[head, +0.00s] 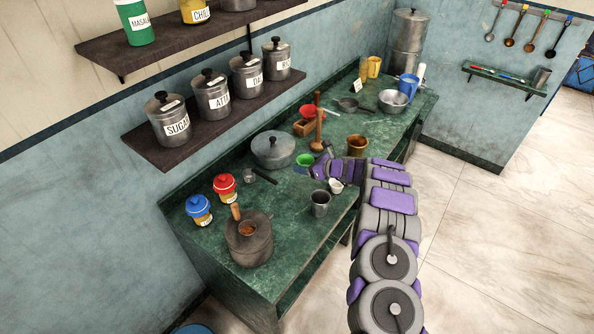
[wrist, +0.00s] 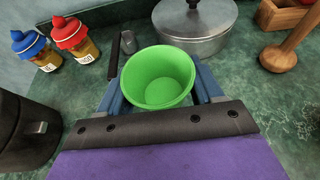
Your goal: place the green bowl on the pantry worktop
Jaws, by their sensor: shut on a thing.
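The green bowl (wrist: 159,78) is upright between the fingers of my gripper (wrist: 158,90) in the wrist view, and it looks empty. My gripper is shut on it, with one blue-grey finger on each side. In the head view the green bowl (head: 304,160) shows at the tip of my gripper (head: 305,169), over the green marble worktop (head: 290,230). Whether the bowl touches the worktop I cannot tell.
A lidded grey pot (head: 273,150) stands just behind the bowl. A steel tumbler (head: 320,203), a small white cup (head: 336,186) and a brown mug (head: 357,145) stand nearby. Red-lidded (head: 225,187) and blue-lidded (head: 199,210) jars stand left. A shelf (head: 200,125) of canisters hangs above.

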